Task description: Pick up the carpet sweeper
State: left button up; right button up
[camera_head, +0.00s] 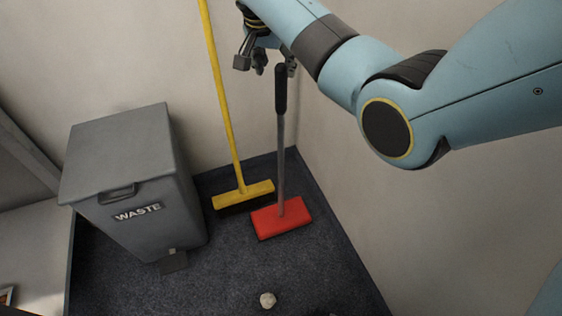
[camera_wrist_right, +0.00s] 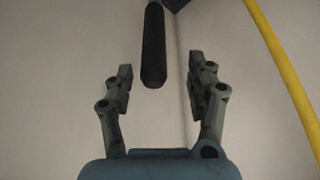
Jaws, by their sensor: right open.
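The carpet sweeper (camera_head: 281,216) has a flat red head on the dark carpet and a grey pole rising to a black grip. It stands upright near the corner. My right gripper (camera_head: 267,66) is open by the top of the black grip in the head view. In the right wrist view the black grip (camera_wrist_right: 153,50) shows beyond and between the open fingers (camera_wrist_right: 160,80), a little left of centre. The fingers do not touch it there. My left gripper is not in view.
A yellow broom (camera_head: 228,110) leans on the wall just left of the sweeper. A grey waste bin (camera_head: 135,190) stands further left. A small pale lump (camera_head: 267,300) lies on the carpet (camera_head: 220,275) in front. Walls close in behind and on the right.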

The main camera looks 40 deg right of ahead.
aim_at(281, 81)
jog(key=x, duration=0.1)
jog(key=b+x, duration=0.1)
jog(key=x, duration=0.1)
jog(key=s+x, duration=0.1)
jog(key=x, duration=0.1)
jog(key=shift+f+b, duration=0.2)
jog(key=shift+b, duration=0.15)
jog(key=shift+w+f, duration=0.1)
jog(key=shift+f, duration=0.05)
grip_shut()
jog(key=shift+w+r, duration=0.1)
jog(key=shift+r, duration=0.1)
